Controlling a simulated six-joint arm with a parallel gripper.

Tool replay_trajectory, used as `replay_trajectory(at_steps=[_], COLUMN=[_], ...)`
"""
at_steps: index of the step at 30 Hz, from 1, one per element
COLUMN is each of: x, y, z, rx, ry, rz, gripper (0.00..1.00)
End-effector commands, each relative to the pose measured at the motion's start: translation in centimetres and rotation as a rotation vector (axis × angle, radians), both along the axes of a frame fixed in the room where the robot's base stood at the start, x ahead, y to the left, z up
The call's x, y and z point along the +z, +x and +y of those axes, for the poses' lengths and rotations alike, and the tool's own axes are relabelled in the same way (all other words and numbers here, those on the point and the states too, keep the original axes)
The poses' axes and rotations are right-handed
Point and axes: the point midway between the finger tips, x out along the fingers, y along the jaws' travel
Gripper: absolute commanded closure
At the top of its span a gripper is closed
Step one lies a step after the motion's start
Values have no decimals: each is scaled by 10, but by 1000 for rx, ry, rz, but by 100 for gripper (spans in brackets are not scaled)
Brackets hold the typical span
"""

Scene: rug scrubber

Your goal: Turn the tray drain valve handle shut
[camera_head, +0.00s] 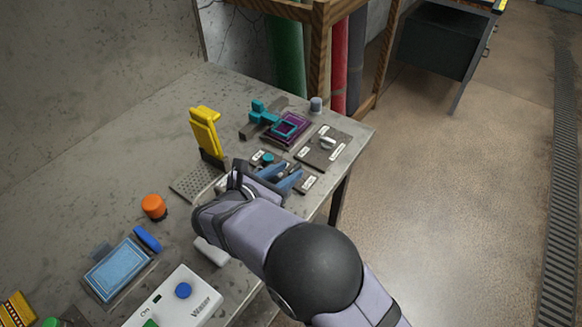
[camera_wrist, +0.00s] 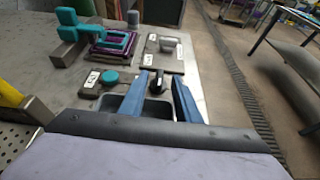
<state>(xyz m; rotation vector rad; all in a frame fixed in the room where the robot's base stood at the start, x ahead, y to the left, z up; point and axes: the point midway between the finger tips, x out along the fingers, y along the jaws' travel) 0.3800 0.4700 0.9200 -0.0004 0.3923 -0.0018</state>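My gripper (camera_head: 283,174) is open over the table's right part, its two blue fingers apart. In the wrist view my gripper (camera_wrist: 161,82) has a small dark upright handle (camera_wrist: 160,80) in the gap between its fingertips. This looks like the drain valve handle. I cannot tell whether either finger touches it. A dark grey tray (camera_wrist: 152,108) shows below and between the fingers. The fingers and wrist hide much of the tray and the handle's base. The handle's turn angle is not clear.
Beyond the fingers is a grey plate with a silver knob (camera_head: 328,143). A teal round button (camera_head: 268,157) is just left of the fingers. A teal and purple frame device (camera_head: 287,128) stands behind. A yellow upright piece (camera_head: 205,132) and orange knob (camera_head: 153,206) are left.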

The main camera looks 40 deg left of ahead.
Motion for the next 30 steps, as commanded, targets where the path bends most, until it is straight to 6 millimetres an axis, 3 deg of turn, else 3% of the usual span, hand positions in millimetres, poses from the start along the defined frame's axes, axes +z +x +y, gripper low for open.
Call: replay_trajectory(at_steps=[6, 17, 21, 30], x=[-7, -9, -9, -9], y=[18, 21, 21, 22], z=[0, 0, 0, 1], rx=[-1, 0, 0, -27], ry=[0, 1, 1, 2], rz=[0, 1, 1, -1], gripper=[70, 70, 100, 100])
